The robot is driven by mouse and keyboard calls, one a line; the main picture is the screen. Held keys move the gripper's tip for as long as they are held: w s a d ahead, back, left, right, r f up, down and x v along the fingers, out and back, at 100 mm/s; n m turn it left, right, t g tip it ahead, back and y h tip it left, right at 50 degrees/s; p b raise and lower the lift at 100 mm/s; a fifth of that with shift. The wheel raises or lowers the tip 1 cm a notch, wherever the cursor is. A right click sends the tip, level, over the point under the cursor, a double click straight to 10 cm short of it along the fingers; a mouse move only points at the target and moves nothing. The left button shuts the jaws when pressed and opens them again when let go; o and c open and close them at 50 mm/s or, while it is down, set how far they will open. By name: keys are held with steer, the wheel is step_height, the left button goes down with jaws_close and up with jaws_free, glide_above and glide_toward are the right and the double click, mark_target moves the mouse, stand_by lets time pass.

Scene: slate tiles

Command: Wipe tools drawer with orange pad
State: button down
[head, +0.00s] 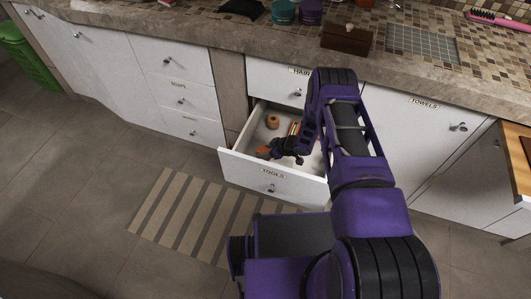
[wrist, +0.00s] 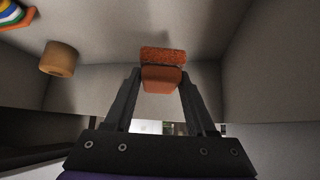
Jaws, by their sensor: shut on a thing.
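The tools drawer (head: 240,173), labelled TOOLS, is pulled open under the counter. My gripper (head: 274,151) is low inside it, close behind the front panel. In the wrist view, my gripper (wrist: 161,84) is shut on the orange pad (wrist: 162,55), which has a rough face and a smoother orange back between the fingers. The orange pad also shows in the head view (head: 263,153). It is near the drawer's grey floor (wrist: 195,25); I cannot tell whether it touches. My arm hides the drawer's right part.
A tan roll (head: 272,122) lies in the drawer, also in the wrist view (wrist: 58,60). A striped multicoloured item (head: 294,128) lies beside it. The HAIR drawer front (head: 270,76) is above. A striped mat (head: 190,215) lies on the floor. A cabinet door (head: 470,180) stands open at right.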

steer(key=shift+r, duration=0.45)
steer(key=shift+r+p, duration=0.6)
steer(key=shift+r, duration=0.9)
